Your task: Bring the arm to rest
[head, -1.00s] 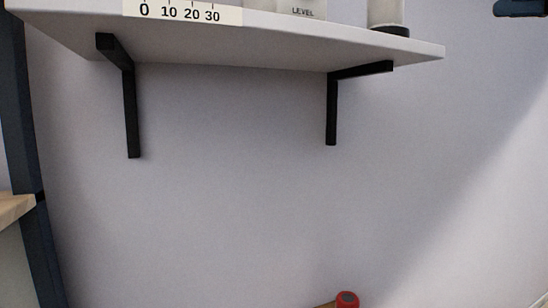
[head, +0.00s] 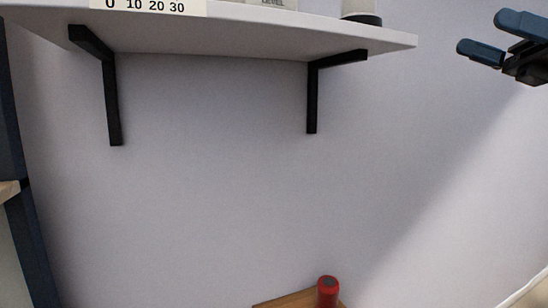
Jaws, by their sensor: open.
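My gripper (head: 482,37) is at the upper right of the head view, in front of the bare wall. Its two blue fingers are apart, with nothing between them.
A red cylinder (head: 327,291) is by a wooden surface (head: 285,300) below. A dark post (head: 30,240) is at left.

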